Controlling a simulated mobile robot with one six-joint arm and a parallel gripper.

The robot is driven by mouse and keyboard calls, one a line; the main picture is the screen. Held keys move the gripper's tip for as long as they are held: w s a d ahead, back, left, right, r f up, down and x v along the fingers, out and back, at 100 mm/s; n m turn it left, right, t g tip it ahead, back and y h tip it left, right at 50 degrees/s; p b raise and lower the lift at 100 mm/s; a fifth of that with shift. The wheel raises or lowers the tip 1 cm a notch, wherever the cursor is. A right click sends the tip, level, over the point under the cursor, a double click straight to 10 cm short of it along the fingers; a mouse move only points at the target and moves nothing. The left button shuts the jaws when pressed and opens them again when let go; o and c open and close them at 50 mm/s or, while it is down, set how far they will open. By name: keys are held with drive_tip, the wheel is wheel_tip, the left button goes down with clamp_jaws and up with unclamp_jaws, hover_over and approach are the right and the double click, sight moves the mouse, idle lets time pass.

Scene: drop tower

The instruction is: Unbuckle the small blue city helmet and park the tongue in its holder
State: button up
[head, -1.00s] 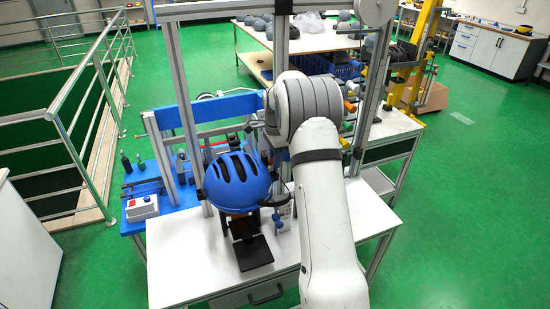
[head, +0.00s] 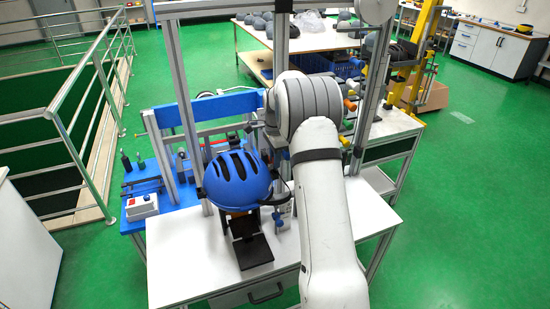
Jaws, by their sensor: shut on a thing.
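The blue helmet (head: 237,180) has dark vents and sits on a headform above a dark stand (head: 250,243) on the white table. Its shell hides most of the chin strap and any buckle below. My arm reaches down to the helmet's right side. My gripper (head: 283,206) is small and partly hidden there, close beside the helmet's right lower edge. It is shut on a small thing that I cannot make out. I cannot tell the buckle, its tongue or the tongue holder apart in this view.
Aluminium posts (head: 187,120) of the tower rise behind the helmet and on both sides of my arm. The white table (head: 185,265) is clear at its front left. A control box with a red button (head: 141,207) stands on a blue bench to the left.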

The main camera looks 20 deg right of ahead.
drive_tip(key=shift+f+b, duration=0.7)
drive_tip(key=shift+f, duration=0.35)
idle(1.2)
idle(0.3)
drive_tip(key=o, duration=0.8)
drive_tip(key=shift+o, duration=0.2)
drive_tip(key=d+r+p, duration=0.3)
drive_tip(key=r+p, duration=0.3)
drive_tip(key=r, duration=0.4)
drive_tip(key=shift+p, duration=0.3)
idle(0.7)
idle(0.4)
